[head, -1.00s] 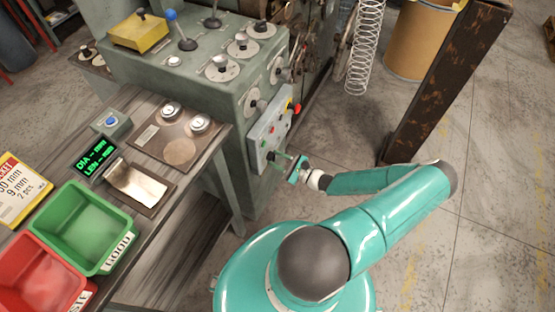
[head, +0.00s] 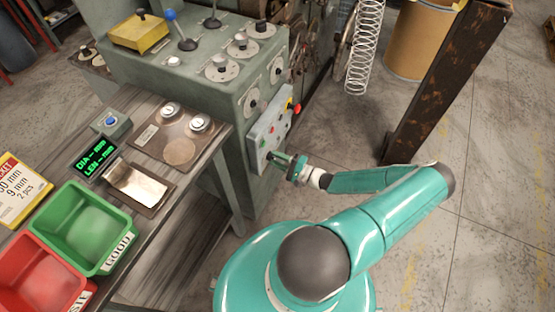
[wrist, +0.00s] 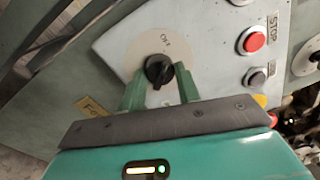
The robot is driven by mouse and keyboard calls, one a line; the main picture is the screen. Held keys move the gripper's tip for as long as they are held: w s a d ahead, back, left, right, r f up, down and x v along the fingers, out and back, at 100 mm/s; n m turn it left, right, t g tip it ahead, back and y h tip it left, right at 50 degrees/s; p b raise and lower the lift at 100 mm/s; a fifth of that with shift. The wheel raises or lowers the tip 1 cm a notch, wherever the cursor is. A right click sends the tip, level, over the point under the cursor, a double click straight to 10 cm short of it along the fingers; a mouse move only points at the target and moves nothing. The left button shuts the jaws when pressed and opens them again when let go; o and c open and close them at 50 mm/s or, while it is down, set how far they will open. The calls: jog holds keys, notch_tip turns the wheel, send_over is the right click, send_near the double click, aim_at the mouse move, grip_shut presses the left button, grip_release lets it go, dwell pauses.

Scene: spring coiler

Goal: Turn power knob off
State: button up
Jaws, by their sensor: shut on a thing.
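The power knob (wrist: 159,70) is a black rotary knob on a pale round plate on the grey control panel (wrist: 205,40). In the wrist view my gripper (wrist: 160,84) has one green finger on each side of the knob, shut on it. The plate's lettering is partly readable and looks tilted. In the head view my gripper (head: 277,158) is at the lower part of the side panel (head: 262,130), and the knob is hidden behind the fingers.
A red STOP button (wrist: 254,41) and a black button (wrist: 257,77) sit right of the knob on the same panel. A red emergency knob (head: 296,107) is at the panel's far end. A bench with a green bin (head: 108,262) stands left.

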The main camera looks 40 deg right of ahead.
jog(key=shift+n, duration=0.6)
jog(key=o, duration=1)
jog(key=shift+c, duration=0.2)
jog(key=r+v, duration=0.1)
jog(key=v, duration=1.3)
jog(key=shift+f, duration=0.45)
jog(key=shift+w, duration=0.1)
